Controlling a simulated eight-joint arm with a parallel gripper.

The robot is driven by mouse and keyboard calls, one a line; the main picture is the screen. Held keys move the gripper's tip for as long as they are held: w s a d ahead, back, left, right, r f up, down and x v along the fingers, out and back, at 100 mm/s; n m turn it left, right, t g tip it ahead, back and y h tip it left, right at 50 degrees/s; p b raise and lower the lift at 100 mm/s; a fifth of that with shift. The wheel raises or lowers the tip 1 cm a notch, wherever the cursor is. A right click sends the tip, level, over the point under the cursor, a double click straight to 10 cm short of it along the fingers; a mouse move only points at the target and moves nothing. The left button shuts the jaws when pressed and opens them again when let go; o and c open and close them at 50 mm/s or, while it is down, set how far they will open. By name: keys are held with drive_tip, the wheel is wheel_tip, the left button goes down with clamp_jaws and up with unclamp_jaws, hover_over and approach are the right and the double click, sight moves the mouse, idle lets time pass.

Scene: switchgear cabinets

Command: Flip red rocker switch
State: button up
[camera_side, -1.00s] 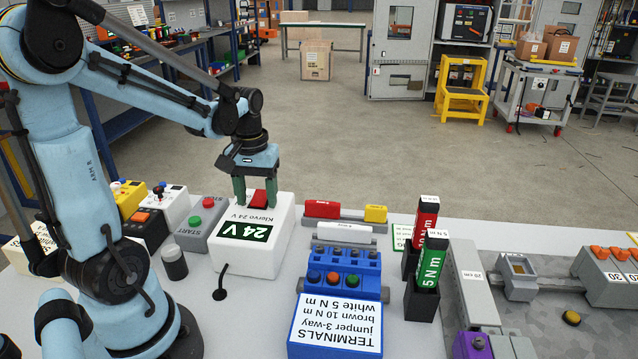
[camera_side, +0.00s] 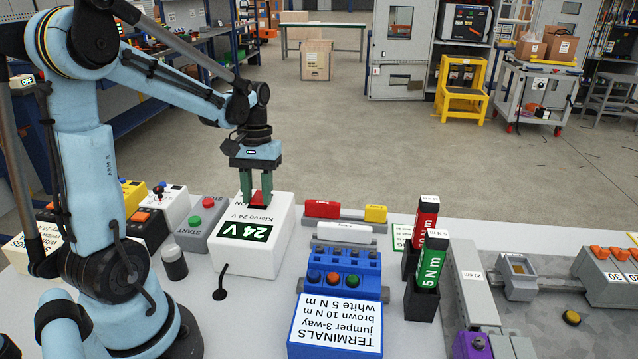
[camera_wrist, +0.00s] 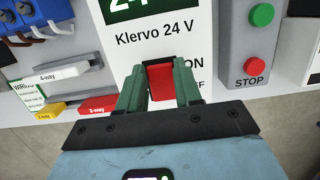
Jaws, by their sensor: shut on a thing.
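The red rocker switch (camera_wrist: 162,84) is set in the top of the white "Klervo 24 V" box; it also shows in the side view (camera_side: 258,197). The box (camera_side: 276,214) carries a green 24 V label. My gripper (camera_wrist: 161,88) has its green fingers on either side of the rocker, shut on it. In the side view my gripper (camera_side: 257,188) points down at the box top. "ON" print shows beside the rocker in both views, and the partly hidden second label in the wrist view ends in "FF". The fingers hide the rocker's sides.
A grey START/STOP box (camera_side: 203,222) stands close left of the white box. A blue terminal block (camera_side: 340,278) and a rail with red and yellow blocks (camera_side: 345,212) stand to its right.

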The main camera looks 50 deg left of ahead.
drive_tip(key=shift+w+a+r+g+h, duration=0.1)
drive_tip(key=shift+w+a+g+h, duration=0.05)
drive_tip(key=shift+g+h, duration=0.35)
drive_tip(key=shift+w+a+g+h, duration=0.1)
drive_tip(key=shift+g+h, duration=0.4)
drive_tip(key=o, duration=1)
drive_tip(key=shift+o, duration=0.2)
drive_tip(key=v, duration=1.2)
drive_tip(key=shift+r, duration=0.1)
